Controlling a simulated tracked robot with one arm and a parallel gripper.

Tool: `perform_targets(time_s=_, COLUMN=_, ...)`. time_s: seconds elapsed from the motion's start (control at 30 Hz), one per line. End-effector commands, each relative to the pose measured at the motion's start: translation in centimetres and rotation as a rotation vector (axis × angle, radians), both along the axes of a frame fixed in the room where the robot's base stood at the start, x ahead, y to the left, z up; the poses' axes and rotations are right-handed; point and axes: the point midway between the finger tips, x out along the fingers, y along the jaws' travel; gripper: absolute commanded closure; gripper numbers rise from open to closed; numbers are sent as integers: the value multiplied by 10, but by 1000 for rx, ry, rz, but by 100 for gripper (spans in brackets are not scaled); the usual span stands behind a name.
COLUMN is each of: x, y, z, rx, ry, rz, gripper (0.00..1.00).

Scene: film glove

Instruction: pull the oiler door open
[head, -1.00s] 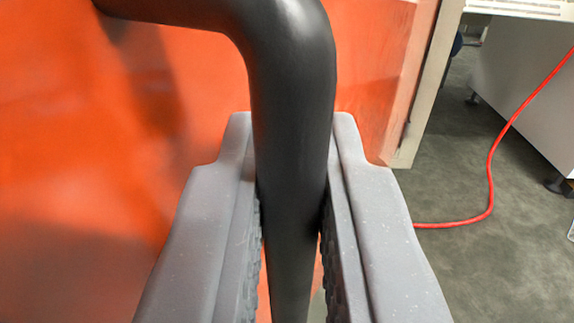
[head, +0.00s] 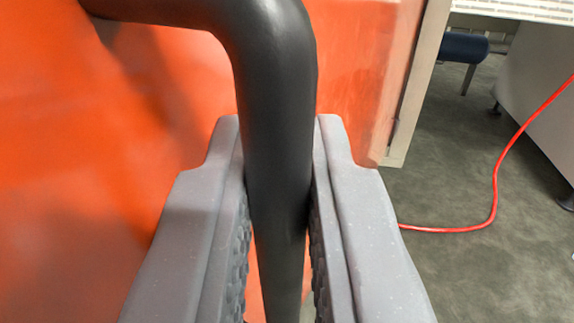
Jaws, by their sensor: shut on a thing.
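The orange oiler door (head: 365,70) fills the left and middle of the head view. Its black tubular handle (head: 272,75) bends from the upper left into a bar running down between my fingers. My gripper (head: 280,160) is shut on this bar, one grey finger on each side. The lower end of the bar is hidden or out of frame. The door's pale right edge (head: 415,90) shows beside the floor.
To the right is a dark grey floor (head: 450,190) with a red cable (head: 495,185) lying across it. A pale grey cabinet (head: 530,90) stands at the right. A dark blue roller-like object (head: 463,46) is at the upper right.

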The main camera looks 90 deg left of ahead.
Motion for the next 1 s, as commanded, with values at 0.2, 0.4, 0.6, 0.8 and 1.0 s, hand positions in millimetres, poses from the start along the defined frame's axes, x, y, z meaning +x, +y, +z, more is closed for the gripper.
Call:
perform_targets(time_s=0.2, x=-1, y=-2, z=-1, rx=-5, ry=2, rz=2, gripper=100)
perform_targets(time_s=0.4, x=0, y=0, z=-1, rx=-5, ry=2, rz=6, gripper=71)
perform_targets(time_s=0.6, x=0, y=3, z=-1, rx=-4, ry=2, rz=10, gripper=69)
perform_targets(time_s=0.8, x=1, y=4, z=0, rx=-3, ry=1, rz=12, gripper=69)
perform_targets(time_s=1.0, x=1, y=4, z=2, rx=-3, ry=1, rz=12, gripper=69)
